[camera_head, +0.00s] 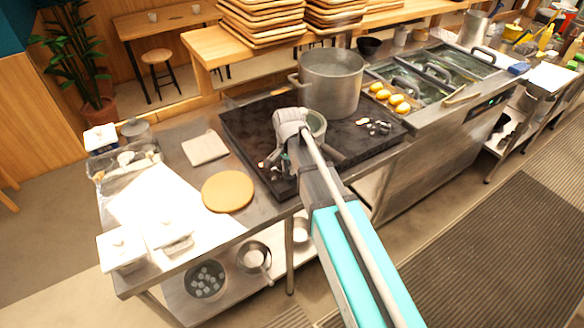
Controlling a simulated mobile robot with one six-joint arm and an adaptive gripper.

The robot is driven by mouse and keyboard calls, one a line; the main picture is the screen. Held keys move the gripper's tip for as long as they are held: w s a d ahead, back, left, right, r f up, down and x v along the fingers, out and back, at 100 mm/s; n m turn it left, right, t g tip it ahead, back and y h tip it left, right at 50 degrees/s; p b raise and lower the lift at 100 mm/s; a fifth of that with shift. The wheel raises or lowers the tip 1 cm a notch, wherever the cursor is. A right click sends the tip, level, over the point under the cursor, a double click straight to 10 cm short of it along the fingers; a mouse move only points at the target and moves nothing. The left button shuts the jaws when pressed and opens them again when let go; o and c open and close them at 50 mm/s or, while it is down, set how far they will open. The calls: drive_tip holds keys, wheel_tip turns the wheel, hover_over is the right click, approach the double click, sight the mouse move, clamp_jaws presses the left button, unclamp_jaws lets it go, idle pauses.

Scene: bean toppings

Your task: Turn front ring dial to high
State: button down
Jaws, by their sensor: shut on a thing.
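My arm reaches in from the lower right, over the cooktop's front edge. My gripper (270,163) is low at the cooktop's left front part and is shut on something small. My own wrist and fingers hide most of that thing, and I cannot make out whether it is the front ring dial. No dial or its setting is clearly readable here.
A large steel pot (332,85) stands at the back of the cooktop. Small dark and white pieces (374,126) lie at its right. A round wooden board (228,191), a grey square (205,148) and white lidded containers (121,250) are on the left counter.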

drive_tip(key=shift+w, duration=0.2)
drive_tip(key=c, duration=0.6)
unclamp_jaws()
drive_tip(key=shift+s, duration=0.1)
drive_tip(key=shift+s+d+r+p, duration=0.1)
drive_tip(key=shift+d+r+p, duration=0.15)
drive_tip(key=shift+r+p, duration=0.2)
drive_tip(key=shift+n, duration=0.7)
drive_tip(key=d, duration=0.1)
drive_tip(key=s+d+r+p, duration=0.1)
drive_tip(key=d, duration=0.1)
drive_tip(key=d+r+p, duration=0.1)
drive_tip(key=d, duration=0.1)
drive_tip(key=shift+s, duration=0.35)
drive_tip(key=s+d+f+n+b, duration=0.3)
drive_tip(key=s+d+n, duration=0.2)
drive_tip(key=s+d, duration=0.7)
drive_tip(key=d, duration=0.3)
